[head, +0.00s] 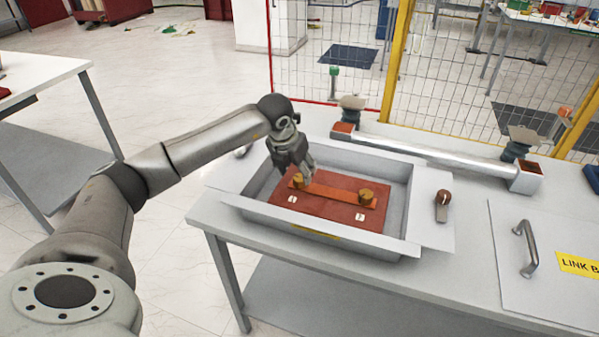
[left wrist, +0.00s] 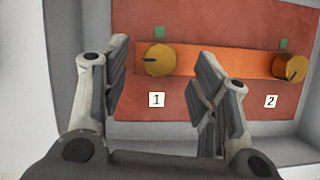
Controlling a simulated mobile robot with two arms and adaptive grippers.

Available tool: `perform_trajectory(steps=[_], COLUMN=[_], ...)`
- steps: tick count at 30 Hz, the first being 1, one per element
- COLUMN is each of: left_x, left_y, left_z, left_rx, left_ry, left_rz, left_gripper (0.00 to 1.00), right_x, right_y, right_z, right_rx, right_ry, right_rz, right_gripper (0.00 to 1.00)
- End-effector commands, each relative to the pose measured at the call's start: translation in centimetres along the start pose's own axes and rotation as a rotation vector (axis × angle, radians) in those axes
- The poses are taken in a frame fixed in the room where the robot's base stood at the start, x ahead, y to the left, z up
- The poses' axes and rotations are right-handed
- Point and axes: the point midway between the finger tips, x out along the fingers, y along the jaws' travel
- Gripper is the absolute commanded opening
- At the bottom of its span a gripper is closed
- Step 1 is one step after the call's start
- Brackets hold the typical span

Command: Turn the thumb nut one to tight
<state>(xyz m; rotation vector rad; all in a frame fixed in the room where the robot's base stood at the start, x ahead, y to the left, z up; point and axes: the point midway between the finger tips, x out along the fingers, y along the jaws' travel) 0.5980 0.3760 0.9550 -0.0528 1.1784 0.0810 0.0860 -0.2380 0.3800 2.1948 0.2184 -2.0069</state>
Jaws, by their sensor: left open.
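Thumb nut one (left wrist: 159,58) is a round brass knob with a dark pointer mark aimed left, above the label 1 (left wrist: 157,100). In the head view it (head: 298,181) is at the left end of an orange bar (head: 333,192). Thumb nut two (left wrist: 291,68) sits at the bar's right end, above the label 2 (left wrist: 271,101); it also shows in the head view (head: 366,196). My left gripper (head: 306,177) is open and empty over nut one. In the left wrist view its fingers (left wrist: 163,85) stand on either side of nut one, apart from it. My right gripper is not in view.
The red-brown board (head: 325,222) lies in a grey metal tray (head: 410,205) with raised walls on the table. A small brown-topped handle (head: 443,203) lies right of the tray. A long silver bar (head: 440,157) is behind it. A metal door handle (head: 526,248) stands at the right.

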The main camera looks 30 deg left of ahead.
Motion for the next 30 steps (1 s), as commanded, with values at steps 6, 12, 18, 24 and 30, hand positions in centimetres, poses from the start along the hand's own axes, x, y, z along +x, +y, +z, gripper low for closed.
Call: perform_trajectory(steps=[6,12,18,24,30], left_x=[2.8,3.6,3.6,3.5,3.5], left_y=[-0.1,-0.1,-0.1,-0.1,-0.1], left_z=[0.0,0.0,0.0,0.0,0.0], left_rx=[-0.001,0.001,0.001,0.001,0.001], left_ry=[0.001,0.000,0.000,0.000,-0.001], left_rz=[-0.002,-0.002,-0.002,-0.002,-0.002], left_gripper=[0.55,0.55,0.54,0.28,0.10], right_x=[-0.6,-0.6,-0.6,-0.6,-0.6], right_y=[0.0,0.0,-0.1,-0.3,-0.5], right_z=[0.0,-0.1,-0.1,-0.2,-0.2], right_rx=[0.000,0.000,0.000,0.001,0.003], right_ry=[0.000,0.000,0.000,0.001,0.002], right_rz=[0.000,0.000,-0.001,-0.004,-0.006], right_gripper=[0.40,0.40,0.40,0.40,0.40])
